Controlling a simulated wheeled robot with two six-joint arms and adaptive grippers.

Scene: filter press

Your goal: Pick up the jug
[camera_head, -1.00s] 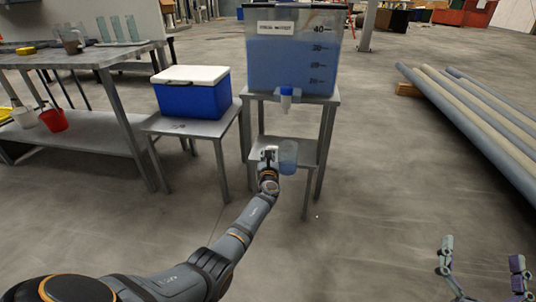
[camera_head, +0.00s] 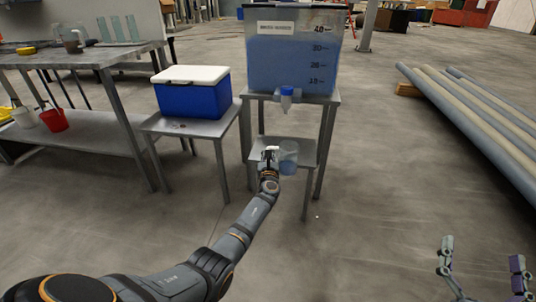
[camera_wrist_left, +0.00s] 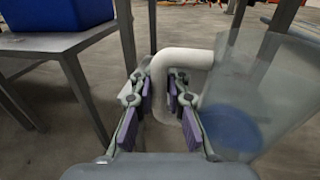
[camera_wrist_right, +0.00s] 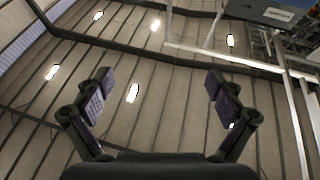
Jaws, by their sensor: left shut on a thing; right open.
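The clear jug (camera_head: 288,160) with some blue liquid low in it is at the lower shelf of the metal stand, below the dispenser's tap. It also shows at the right of the left wrist view (camera_wrist_left: 262,95), with its white handle (camera_wrist_left: 185,58) towards me. My left gripper (camera_head: 269,153) is shut on the handle, which runs between its pads in the left wrist view. I cannot tell whether the jug's base touches the shelf. My right gripper (camera_head: 484,262) is open and empty, low at the right.
The large blue liquid tank (camera_head: 292,55) with a tap (camera_head: 287,98) stands above the jug. A blue cooler (camera_head: 192,92) sits on a small table to the left. A workbench (camera_head: 95,55) is further left. Pipes (camera_head: 470,105) lie at the right. The floor between is clear.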

